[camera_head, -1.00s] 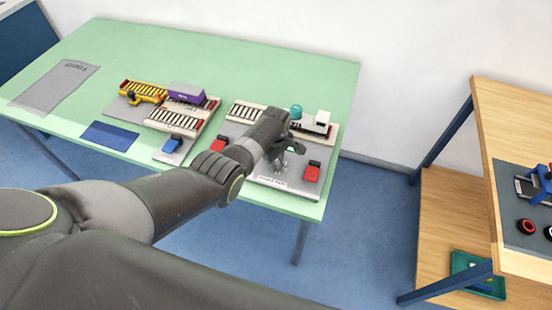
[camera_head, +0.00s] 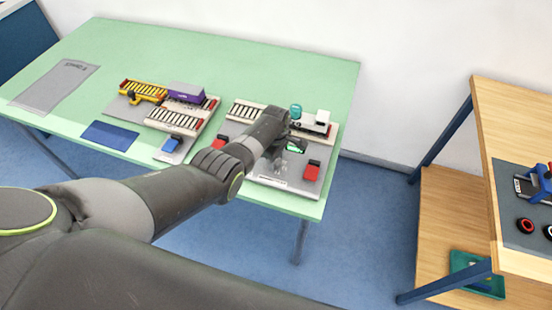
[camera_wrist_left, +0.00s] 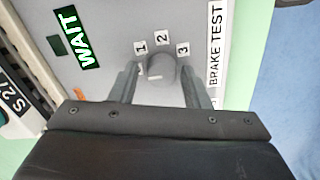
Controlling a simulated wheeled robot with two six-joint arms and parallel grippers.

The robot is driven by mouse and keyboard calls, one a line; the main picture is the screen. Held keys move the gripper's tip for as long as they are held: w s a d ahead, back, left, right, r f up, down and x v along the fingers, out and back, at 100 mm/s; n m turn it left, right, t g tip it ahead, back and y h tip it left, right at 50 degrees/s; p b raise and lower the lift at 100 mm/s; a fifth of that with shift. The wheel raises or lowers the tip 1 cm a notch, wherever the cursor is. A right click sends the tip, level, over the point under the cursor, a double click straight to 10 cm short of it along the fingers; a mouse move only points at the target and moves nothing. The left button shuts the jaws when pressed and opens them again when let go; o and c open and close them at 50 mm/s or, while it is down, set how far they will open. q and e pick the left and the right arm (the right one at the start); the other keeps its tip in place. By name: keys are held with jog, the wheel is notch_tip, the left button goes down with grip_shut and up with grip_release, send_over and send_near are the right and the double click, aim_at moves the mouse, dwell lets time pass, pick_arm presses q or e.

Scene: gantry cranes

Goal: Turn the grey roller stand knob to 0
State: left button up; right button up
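The grey roller stand knob (camera_wrist_left: 161,71) shows in the left wrist view on the grey panel marked BRAKE TEST, with labels 1, 2 and 3 around its far side. A white mark on the knob lies toward the left. Part of a white label shows beside the left finger; I cannot read it. My left gripper (camera_wrist_left: 160,75) is open, one finger on each side of the knob, with small gaps visible. In the head view my left gripper (camera_head: 280,160) is low over the right-hand stand (camera_head: 262,180), and my arm hides the knob. My right gripper is not in view.
A green WAIT display (camera_wrist_left: 77,37) is beside the knob. Another stand with a purple wagon (camera_head: 186,92) is to the left. A wooden bench (camera_head: 490,140) stands at right.

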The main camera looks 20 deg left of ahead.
pick_arm(q)
jog(key=shift+o, duration=0.7)
jog(key=shift+f, duration=0.1)
jog(key=shift+r, duration=0.55)
notch_tip(320, 180, up, 7)
jog(key=shift+r+p, duration=0.15)
jog(key=shift+p, duration=0.9)
notch_tip(320, 180, up, 9)
jog(key=shift+b, duration=0.45)
